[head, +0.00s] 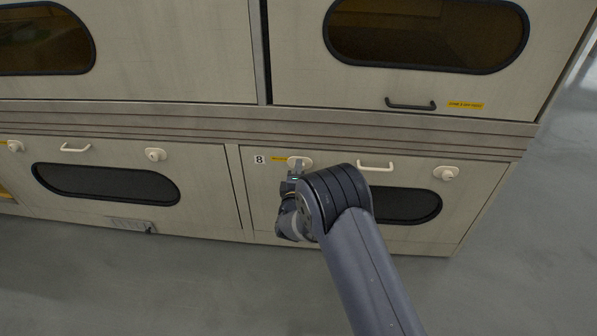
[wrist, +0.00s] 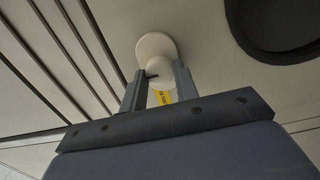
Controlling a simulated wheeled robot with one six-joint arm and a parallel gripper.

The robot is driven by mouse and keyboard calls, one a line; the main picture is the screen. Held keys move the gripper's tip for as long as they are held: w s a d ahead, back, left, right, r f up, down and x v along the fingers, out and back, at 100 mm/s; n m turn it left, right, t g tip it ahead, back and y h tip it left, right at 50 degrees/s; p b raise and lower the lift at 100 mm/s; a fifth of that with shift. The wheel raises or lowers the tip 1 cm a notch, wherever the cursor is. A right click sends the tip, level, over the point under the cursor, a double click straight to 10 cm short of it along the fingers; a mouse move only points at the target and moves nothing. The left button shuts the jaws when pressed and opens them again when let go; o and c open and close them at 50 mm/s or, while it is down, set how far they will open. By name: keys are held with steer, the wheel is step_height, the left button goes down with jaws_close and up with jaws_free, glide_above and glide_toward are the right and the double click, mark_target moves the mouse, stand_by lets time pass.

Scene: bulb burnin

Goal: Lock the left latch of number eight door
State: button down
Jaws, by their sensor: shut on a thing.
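The number eight door (head: 270,190) is the lower right door, marked with a small "8" plate (head: 259,159) at its upper left. Its left latch (head: 300,161) is a cream round knob on a plate, partly behind my gripper in the head view. In the wrist view the left latch (wrist: 156,48) shows a dark mark on its knob. My gripper (wrist: 160,78) is shut on this knob, one finger on each side. In the head view my gripper (head: 297,169) is at the latch, and my arm covers part of the door.
The door's right latch (head: 446,173) and its cream handle (head: 376,166) are to the right. A dark oval window (head: 415,205) is partly behind my arm. The left neighbouring door has its own latch (head: 155,154) and handle (head: 75,148). Grey floor (head: 200,285) in front is clear.

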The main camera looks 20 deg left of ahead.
steer(key=c, duration=1.1)
jaws_free()
steer(key=shift+s, duration=0.1)
steer(key=p+v, duration=0.2)
steer(key=v, duration=0.8)
steer(key=shift+s+d+p, duration=0.15)
steer(key=shift+s+p, duration=0.15)
steer(key=shift+w, duration=0.1)
steer(key=b+x, duration=0.2)
steer(key=x, duration=0.8)
steer(key=shift+w+b, duration=0.3)
steer(key=shift+s, duration=0.1)
